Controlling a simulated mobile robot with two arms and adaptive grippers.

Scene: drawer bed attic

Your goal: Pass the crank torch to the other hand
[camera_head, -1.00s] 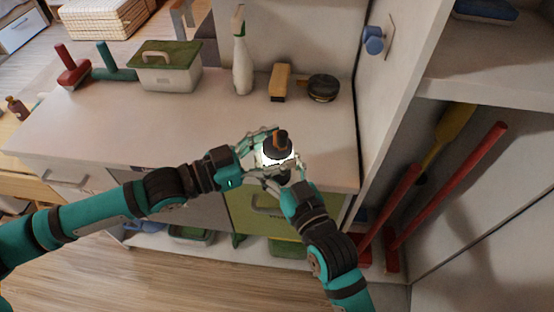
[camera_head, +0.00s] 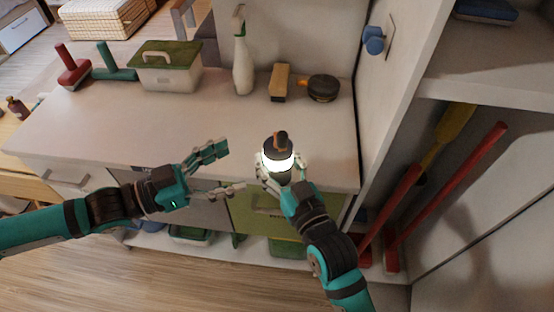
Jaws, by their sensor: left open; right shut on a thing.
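The crank torch (camera_head: 277,158) has a dark top with an orange-brown part and a glowing white band. It stands about upright in my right gripper (camera_head: 281,170), in front of the counter's front edge. The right fingers are shut around its lower part and hide some of it. My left gripper (camera_head: 222,170) is to the left of the torch, open and empty, with its fingers spread wide and pointing right. A clear gap lies between the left fingers and the torch.
On the white counter (camera_head: 130,125) stand a lidded box (camera_head: 170,78), a spray bottle (camera_head: 242,65), a yellow-brown block (camera_head: 280,82), a dark round brush (camera_head: 322,88) and red (camera_head: 73,72) and green handled tools (camera_head: 112,70). Red poles (camera_head: 450,185) lean in the cabinet at right.

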